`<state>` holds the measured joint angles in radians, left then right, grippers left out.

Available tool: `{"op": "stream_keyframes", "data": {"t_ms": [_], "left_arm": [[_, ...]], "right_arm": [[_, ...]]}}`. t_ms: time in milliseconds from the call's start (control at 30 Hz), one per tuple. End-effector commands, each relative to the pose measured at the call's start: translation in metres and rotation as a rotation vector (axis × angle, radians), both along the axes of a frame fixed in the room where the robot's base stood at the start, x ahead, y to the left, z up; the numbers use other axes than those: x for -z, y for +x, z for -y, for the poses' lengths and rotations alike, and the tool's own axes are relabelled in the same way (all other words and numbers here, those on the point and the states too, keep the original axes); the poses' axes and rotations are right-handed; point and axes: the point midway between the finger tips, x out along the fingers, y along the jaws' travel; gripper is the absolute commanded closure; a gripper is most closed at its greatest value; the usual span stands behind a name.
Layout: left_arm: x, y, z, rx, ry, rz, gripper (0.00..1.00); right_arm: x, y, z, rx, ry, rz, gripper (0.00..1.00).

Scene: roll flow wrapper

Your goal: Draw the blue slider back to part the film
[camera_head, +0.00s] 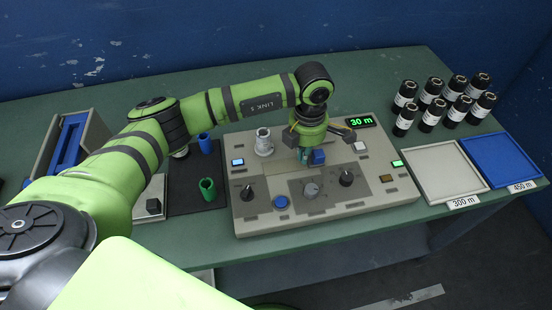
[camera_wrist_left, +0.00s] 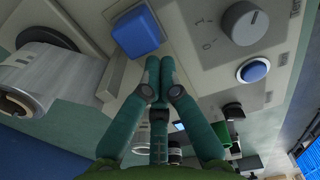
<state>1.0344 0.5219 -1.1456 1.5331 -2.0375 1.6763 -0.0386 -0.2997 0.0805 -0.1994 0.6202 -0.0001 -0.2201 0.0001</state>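The blue slider (camera_head: 318,157) is a small blue block on the grey panel of the wrapper (camera_head: 240,222). It also shows close up in the wrist view (camera_wrist_left: 136,32). My left gripper (camera_head: 304,157) is low over the panel, just left of the slider in the head view. In the wrist view its two teal fingertips (camera_wrist_left: 159,63) are together with nothing visible between them, beside the slider's edge. I cannot tell whether they touch it. A pale roll (camera_head: 264,142) stands left of the gripper; pale film (camera_wrist_left: 60,85) shows in the wrist view. My right gripper is out of view.
A display (camera_head: 361,122) reads 30 m. Black rolls (camera_head: 432,115), a grey tray (camera_head: 444,172) and a blue tray (camera_head: 500,160) are at right. Blue (camera_head: 205,143) and green (camera_head: 208,189) cylinders stand left.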

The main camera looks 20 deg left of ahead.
Motion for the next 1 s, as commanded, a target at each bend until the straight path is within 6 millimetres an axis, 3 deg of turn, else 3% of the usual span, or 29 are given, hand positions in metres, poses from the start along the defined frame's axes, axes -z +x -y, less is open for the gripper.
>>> {"op": "stream_keyframes", "data": {"t_ms": [267, 1000], "left_arm": [[-0.004, -0.003, -0.004, -0.001, -0.001, -0.001, 1.0], [-0.071, -0.003, -0.004, 0.0, 0.0, 0.001, 1.0]], "right_arm": [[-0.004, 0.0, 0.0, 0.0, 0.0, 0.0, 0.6], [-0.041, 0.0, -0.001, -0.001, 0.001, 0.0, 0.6]]}}
